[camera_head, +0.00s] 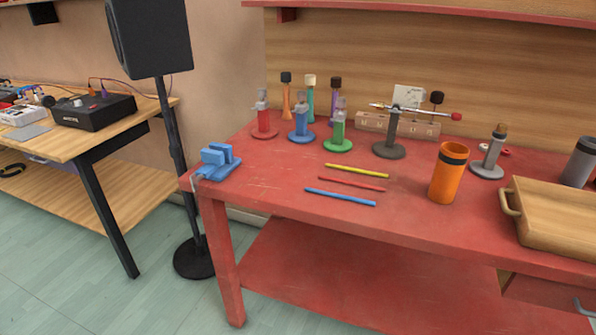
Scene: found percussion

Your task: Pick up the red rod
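The red rod (351,184) lies flat on the red table (262,190). It lies between a yellow rod (357,171) at its back and a blue rod (340,197) at its front, apart from both. The three rods lie roughly side by side, and nothing covers the red one. Neither of my grippers shows in the head view.
An orange cup (448,172) stands right of the rods. A wooden box (552,215) with a handle sits at the right edge. Several coloured stands, including a green one (338,134), and a grey stand (391,135) are behind. A blue vise (216,162) is at the left corner.

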